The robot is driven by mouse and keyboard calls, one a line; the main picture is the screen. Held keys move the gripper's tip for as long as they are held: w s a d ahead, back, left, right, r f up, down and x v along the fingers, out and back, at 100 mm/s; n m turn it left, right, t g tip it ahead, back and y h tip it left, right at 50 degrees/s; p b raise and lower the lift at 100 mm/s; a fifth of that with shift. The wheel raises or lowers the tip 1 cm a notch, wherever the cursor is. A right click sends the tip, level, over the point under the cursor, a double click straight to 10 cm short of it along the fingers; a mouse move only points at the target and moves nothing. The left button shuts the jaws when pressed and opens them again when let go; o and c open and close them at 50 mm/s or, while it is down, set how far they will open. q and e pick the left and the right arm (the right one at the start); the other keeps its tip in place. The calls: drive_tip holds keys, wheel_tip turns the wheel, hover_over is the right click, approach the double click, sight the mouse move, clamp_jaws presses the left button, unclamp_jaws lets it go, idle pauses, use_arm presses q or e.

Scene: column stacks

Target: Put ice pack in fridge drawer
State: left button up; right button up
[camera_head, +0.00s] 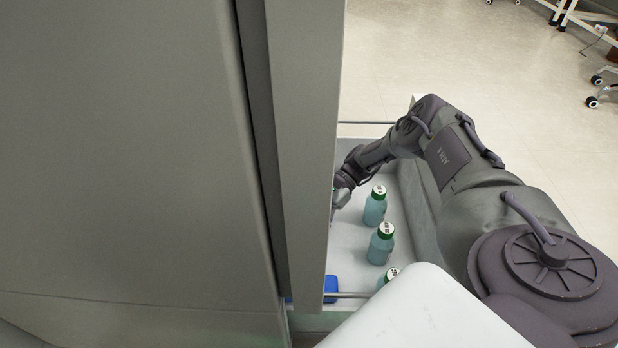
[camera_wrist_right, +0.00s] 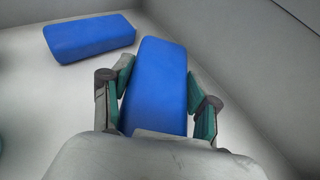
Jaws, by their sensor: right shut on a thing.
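A blue ice pack (camera_wrist_right: 157,85) lies between the fingers of my right gripper (camera_wrist_right: 163,103) in the right wrist view; the gripper is shut on it. It is inside the white-floored drawer (camera_head: 350,238), close to the drawer's side wall. A second blue ice pack (camera_wrist_right: 90,37) lies apart on the drawer floor to the left. In the head view my right arm reaches down into the drawer, and the gripper is mostly hidden behind the fridge's edge. A piece of blue (camera_head: 331,286) shows at the drawer's near end. My left gripper is not in view.
Green-capped teal bottles stand in a row in the drawer: one near my right wrist (camera_head: 375,206), one in the middle (camera_head: 381,245), and one nearer (camera_head: 387,278), partly hidden. The tall grey fridge front (camera_head: 120,150) blocks the left side. Open floor (camera_head: 450,60) lies beyond.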

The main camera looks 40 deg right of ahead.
wheel_tip(320, 180, down, 4)
drive_tip(key=b, duration=0.3)
drive_tip(key=shift+r, duration=0.2)
drive_tip(key=shift+f, duration=0.1)
drive_tip(key=o, duration=1.4)
